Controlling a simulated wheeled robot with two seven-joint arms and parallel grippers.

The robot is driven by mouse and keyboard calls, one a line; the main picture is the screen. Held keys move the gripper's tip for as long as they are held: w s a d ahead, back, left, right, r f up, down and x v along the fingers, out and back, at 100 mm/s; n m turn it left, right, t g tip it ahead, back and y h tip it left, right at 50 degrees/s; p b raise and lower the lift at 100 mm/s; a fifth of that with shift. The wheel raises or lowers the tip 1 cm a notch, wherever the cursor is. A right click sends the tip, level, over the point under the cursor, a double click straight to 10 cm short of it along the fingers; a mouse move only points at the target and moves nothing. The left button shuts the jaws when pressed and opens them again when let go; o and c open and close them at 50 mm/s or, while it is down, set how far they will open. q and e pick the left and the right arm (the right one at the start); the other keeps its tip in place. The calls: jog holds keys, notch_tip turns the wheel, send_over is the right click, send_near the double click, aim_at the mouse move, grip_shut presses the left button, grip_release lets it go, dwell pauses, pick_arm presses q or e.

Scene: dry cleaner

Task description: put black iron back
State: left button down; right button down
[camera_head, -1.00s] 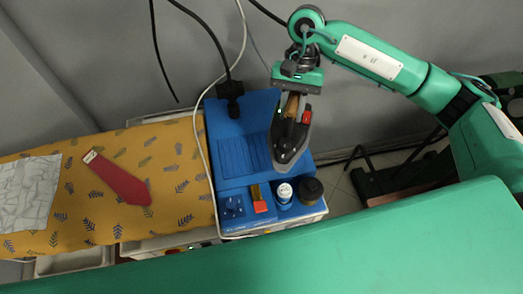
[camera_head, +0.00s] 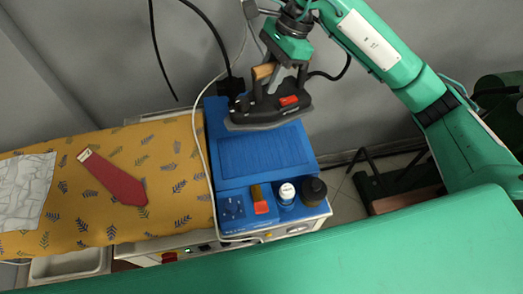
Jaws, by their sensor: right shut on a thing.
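The black iron (camera_head: 270,106) has a wooden handle and a red button, and its flat sole faces down with the tip to the right. My right gripper (camera_head: 279,72) is shut on its handle from above. The iron is at the back part of the blue ironing station (camera_head: 262,152); I cannot tell whether its sole touches the surface. The ribbed blue rest area in front of it is bare. My left gripper is not in view.
A yellow patterned ironing board (camera_head: 160,183) on the left bears a red tie (camera_head: 114,180) and a grey cloth (camera_head: 24,190). Cables hang behind.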

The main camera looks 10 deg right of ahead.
jog(key=shift+w+a+r+m+t+b, duration=0.2)
jog(key=shift+a+r+m+t, duration=0.1)
jog(key=shift+r+m, duration=0.4)
jog(key=shift+w+a+r+m+t+b, duration=0.25)
jog(key=shift+r+m, duration=0.2)
jog(key=shift+m, duration=0.35)
notch_tip(320, 180, down, 20)
jog(key=p, duration=0.5)
jog(key=shift+p, duration=0.35)
jog(key=c, duration=1.6)
grip_release()
jog(key=shift+s+d+f, duration=0.1)
jog(key=shift+s+f, duration=0.05)
jog(key=shift+f, duration=0.1)
jog(key=o, duration=0.4)
jog(key=shift+o, duration=0.2)
jog(key=shift+s+r, duration=0.1)
